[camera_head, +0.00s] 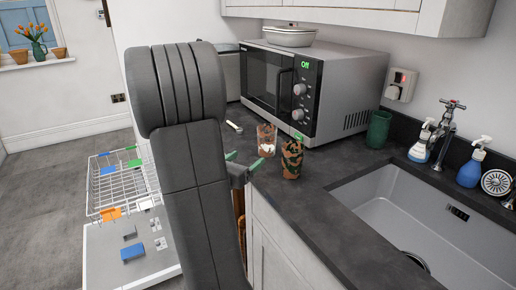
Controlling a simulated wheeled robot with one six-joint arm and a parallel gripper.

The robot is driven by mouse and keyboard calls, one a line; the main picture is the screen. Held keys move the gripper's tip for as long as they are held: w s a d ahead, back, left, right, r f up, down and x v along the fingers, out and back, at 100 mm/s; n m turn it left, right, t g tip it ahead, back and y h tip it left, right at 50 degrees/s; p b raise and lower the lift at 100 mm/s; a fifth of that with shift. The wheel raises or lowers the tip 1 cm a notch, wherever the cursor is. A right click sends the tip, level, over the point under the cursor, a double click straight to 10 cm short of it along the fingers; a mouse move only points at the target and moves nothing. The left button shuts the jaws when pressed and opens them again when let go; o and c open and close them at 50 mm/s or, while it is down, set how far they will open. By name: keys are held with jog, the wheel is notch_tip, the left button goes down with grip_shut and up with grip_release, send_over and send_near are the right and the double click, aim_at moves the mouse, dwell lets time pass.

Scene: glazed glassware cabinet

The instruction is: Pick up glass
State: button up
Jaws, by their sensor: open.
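Two patterned glasses stand upright on the dark counter in front of the microwave. The nearer glass (291,160) is brown with dark green patches. The farther glass (266,138) is brown with a whitish patch. A plain dark green tumbler (379,129) stands right of the microwave. My gripper (243,162), with green fingertips, is open at the counter's left edge, left of the nearer glass and apart from it in the picture. Nothing shows between its fingers. My arm hides part of the counter edge and what is behind it.
The microwave (313,86) backs the counter (300,205). A sink (420,225) is at right, with a tap (443,135) and spray bottles (471,165) behind it. A spoon-like utensil (235,127) lies behind the glasses. An open dishwasher rack (118,178) is at lower left.

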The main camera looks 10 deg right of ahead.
aim_at(262, 143)
jog(key=shift+m, duration=0.3)
jog(key=p+x, duration=0.1)
jog(key=x, duration=0.7)
jog(key=shift+w+d+p, duration=0.1)
jog(key=shift+d+p, duration=0.05)
jog(key=shift+p, duration=0.2)
jog(key=shift+w+a+p+x, duration=0.15)
jog(key=shift+p+x, duration=0.3)
jog(key=shift+x, duration=0.9)
jog(key=shift+w+a+p+x, duration=0.15)
jog(key=shift+p+x, duration=0.3)
jog(key=shift+x, duration=0.9)
jog(key=shift+r, duration=0.15)
jog(key=c, duration=1)
jog(key=shift+c, duration=0.8)
jog(key=shift+r, duration=0.15)
